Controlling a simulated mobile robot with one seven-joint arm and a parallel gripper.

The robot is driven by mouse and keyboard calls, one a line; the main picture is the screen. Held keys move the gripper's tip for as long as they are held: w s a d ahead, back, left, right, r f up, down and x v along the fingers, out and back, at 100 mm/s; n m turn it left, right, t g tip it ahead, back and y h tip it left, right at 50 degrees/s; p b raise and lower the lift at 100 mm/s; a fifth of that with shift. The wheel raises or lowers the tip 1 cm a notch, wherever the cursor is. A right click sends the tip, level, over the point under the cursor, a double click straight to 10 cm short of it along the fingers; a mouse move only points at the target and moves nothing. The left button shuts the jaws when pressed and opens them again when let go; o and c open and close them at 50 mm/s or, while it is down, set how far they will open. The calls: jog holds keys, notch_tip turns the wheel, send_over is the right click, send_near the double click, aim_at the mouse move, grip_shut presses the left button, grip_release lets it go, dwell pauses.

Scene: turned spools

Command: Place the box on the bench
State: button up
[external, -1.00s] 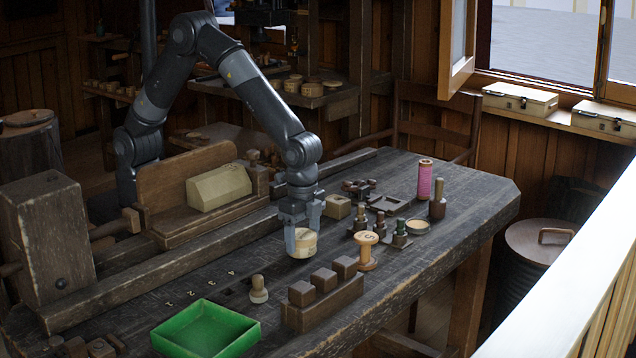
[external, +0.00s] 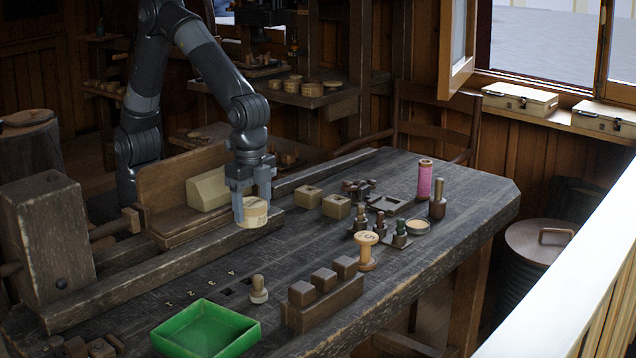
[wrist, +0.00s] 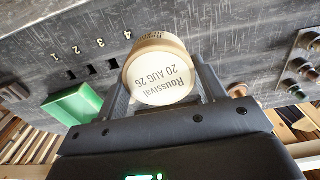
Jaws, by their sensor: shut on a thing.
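A round, pale wooden box (external: 254,212) with dark printing on its lid is held between the fingers of my gripper (external: 252,208). In the wrist view the box (wrist: 160,72) shows its lid, lettered "Roussival 20 AUG 26", with a finger on either side. In the external view the box is near the bench's back rail, in front of the long pale block; whether it touches anything below cannot be told. The bench (external: 440,260) is a dark, worn wooden top.
A green tray (external: 206,330), a small peg (external: 258,290) and a rack with dark blocks (external: 322,300) stand toward the front. A wooden spool (external: 367,250), a pink spool (external: 424,180) and square blocks (external: 308,197) stand to the right. The bench's middle has bare room.

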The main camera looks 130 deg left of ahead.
jog(key=w+a+n, duration=0.2)
jog(key=a+n, duration=0.7)
jog(key=a, duration=1.9)
jog(key=s+a+n, duration=0.3)
jog(key=s+a, duration=0.1)
jog(key=a, duration=0.6)
jog(key=s+a+n, duration=0.3)
jog(key=s+a, duration=0.1)
jog(key=a, duration=0.6)
jog(key=shift+n, duration=0.3)
jog(key=s+a+f, duration=0.1)
jog(key=a+f, duration=0.1)
jog(key=a, duration=0.1)
jog(key=s+a+f, duration=0.1)
jog(key=a+f, duration=0.1)
jog(key=a, duration=0.2)
jog(key=s+a+f, duration=0.2)
jog(key=a, duration=0.2)
jog(key=shift+a+f, duration=0.1)
jog(key=shift+f, duration=0.15)
jog(key=shift+a+f, duration=0.1)
jog(key=shift+f, duration=2)
jog(key=shift+f, duration=0.15)
jog(key=o, duration=1)
jog(key=shift+c, duration=0.2)
